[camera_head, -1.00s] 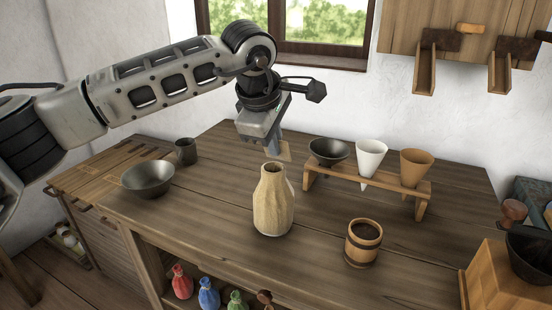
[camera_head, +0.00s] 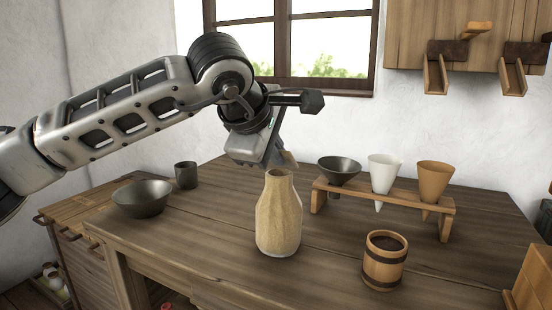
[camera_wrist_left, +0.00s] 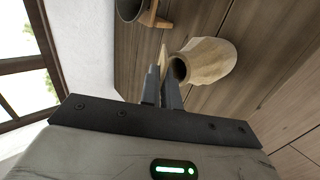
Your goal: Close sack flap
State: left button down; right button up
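The tan sack (camera_head: 279,215) stands upright on the wooden table, its round mouth open at the top. In the left wrist view the sack (camera_wrist_left: 211,60) shows its dark mouth facing my fingers. A thin tan flap (camera_wrist_left: 162,57) rises beside the mouth and lies between my fingertips. It also shows in the head view as a small tan piece (camera_head: 290,160) above the sack's rim. My left gripper (camera_head: 275,155) is just above and behind the mouth. Its fingers (camera_wrist_left: 162,85) are close together and appear shut on the flap. My right gripper is out of view.
A rack (camera_head: 385,198) with dark, white and orange cones stands right of the sack. A wooden mug (camera_head: 384,266) stands front right. A dark bowl (camera_head: 142,198) and a dark cup (camera_head: 186,175) are at the left. Bare table (camera_head: 215,240) lies left of the sack.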

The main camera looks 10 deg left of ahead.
pick_arm(q)
jog(key=c, duration=1.6)
grip_release()
jog(key=p+v, duration=0.1)
jog(key=v, duration=1.5)
jog(key=shift+r, duration=0.1)
